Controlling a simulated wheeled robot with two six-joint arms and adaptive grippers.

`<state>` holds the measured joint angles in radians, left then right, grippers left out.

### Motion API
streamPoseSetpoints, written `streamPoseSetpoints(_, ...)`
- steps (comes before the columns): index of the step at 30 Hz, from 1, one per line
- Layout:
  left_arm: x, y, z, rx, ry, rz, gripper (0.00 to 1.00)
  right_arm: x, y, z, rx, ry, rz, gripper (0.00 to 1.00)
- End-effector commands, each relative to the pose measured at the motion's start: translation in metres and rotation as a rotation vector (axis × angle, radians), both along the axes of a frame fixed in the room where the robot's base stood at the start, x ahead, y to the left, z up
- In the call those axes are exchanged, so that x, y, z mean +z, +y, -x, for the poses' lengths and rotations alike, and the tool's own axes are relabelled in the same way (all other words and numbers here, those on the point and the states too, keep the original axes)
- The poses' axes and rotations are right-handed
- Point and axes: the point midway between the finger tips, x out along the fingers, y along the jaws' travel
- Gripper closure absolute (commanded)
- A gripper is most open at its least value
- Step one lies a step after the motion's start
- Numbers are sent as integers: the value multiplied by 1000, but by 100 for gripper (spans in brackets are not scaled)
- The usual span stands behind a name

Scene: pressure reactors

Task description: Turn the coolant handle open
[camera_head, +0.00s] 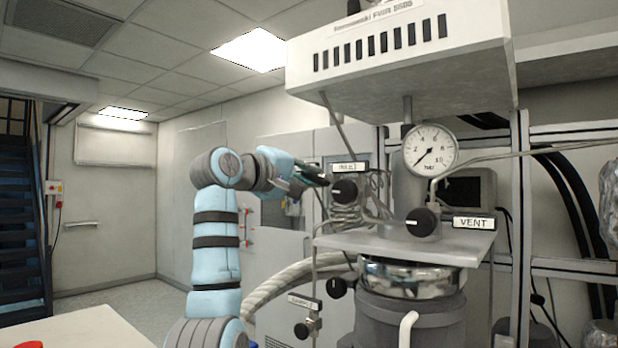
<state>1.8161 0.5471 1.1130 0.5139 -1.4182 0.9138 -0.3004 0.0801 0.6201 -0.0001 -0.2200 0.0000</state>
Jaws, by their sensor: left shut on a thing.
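My left gripper (312,180) reaches in from the left, left of the reactor's inlet knob (344,190). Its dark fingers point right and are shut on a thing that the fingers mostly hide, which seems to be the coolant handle. I cannot make out the handle's shape or angle, and no coolant label is readable. The reactor (412,314) stands at the right with a metal shelf plate across it. My right gripper is not in view.
The vent knob (423,222), a round pressure gauge (430,150) and a lower sample knob (302,330) are on the reactor. Thin tubes and a thick braided hose (285,285) run close by. A pale tabletop (85,330) is at the lower left; the floor behind is clear.

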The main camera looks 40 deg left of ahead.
Motion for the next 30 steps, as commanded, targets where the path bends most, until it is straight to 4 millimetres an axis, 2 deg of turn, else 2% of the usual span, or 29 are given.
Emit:
streamPoseSetpoints(6, -3, 1, 0, -1, -8, 185, 100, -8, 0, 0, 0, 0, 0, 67)
streamPoseSetpoints(15, -5, 1, 0, -1, -13, 367, 100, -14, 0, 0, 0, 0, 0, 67)
streamPoseSetpoints(30, -4, 1, 1, -2, -16, 443, 100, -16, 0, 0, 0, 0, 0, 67)
